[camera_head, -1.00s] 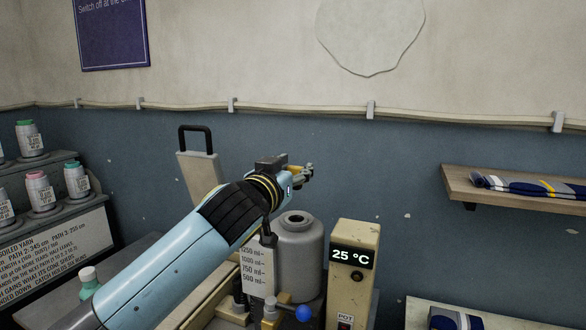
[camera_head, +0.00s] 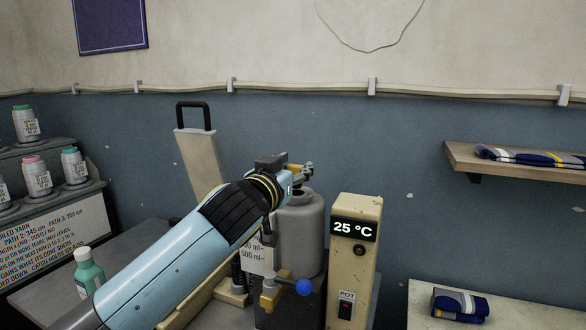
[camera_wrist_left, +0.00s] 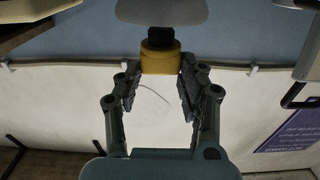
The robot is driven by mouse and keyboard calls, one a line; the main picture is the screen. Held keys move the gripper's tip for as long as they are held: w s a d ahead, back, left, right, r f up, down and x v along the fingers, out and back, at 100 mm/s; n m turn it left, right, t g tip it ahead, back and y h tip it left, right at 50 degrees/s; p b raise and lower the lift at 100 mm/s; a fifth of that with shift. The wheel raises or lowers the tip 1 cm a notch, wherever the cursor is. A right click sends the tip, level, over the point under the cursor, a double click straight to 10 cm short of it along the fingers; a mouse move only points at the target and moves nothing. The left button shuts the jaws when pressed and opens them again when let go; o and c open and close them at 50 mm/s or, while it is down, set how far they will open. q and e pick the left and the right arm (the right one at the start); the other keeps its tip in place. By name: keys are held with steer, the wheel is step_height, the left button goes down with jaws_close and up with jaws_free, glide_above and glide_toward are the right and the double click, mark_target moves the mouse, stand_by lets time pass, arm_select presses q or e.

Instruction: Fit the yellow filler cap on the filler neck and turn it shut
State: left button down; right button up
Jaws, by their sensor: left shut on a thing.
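The yellow filler cap (camera_wrist_left: 160,60) is at the tips of my left gripper (camera_wrist_left: 159,78), which is shut on it. In the head view my left gripper (camera_head: 300,171) is just above the top of the grey tank (camera_head: 303,228). In the wrist view the grey tank (camera_wrist_left: 162,12) lies just beyond the cap, and a dark round part (camera_wrist_left: 160,34) shows between them. I cannot tell whether this is the filler neck or part of the cap, or whether cap and neck touch. My right gripper is not in view.
A beige box with a 25 °C display (camera_head: 354,250) stands close right of the tank. A blue ball-ended handle (camera_head: 304,287) is low in front. A green bottle (camera_head: 88,272) stands left of my arm. A shelf (camera_head: 470,160) holds folded socks at the right.

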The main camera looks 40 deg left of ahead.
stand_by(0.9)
arm_select(q)
steer(key=shift+f+b, duration=0.2)
steer(key=shift+b, duration=0.1)
steer(key=shift+f+b, duration=0.95)
steer(key=shift+f, duration=0.05)
steer(key=c, duration=1.2)
jaws_free()
steer(key=shift+f, duration=0.1)
steer(key=shift+c, duration=0.2)
steer(key=o, duration=0.5)
steer(key=shift+o, duration=0.5)
steer(key=shift+o, duration=1.2)
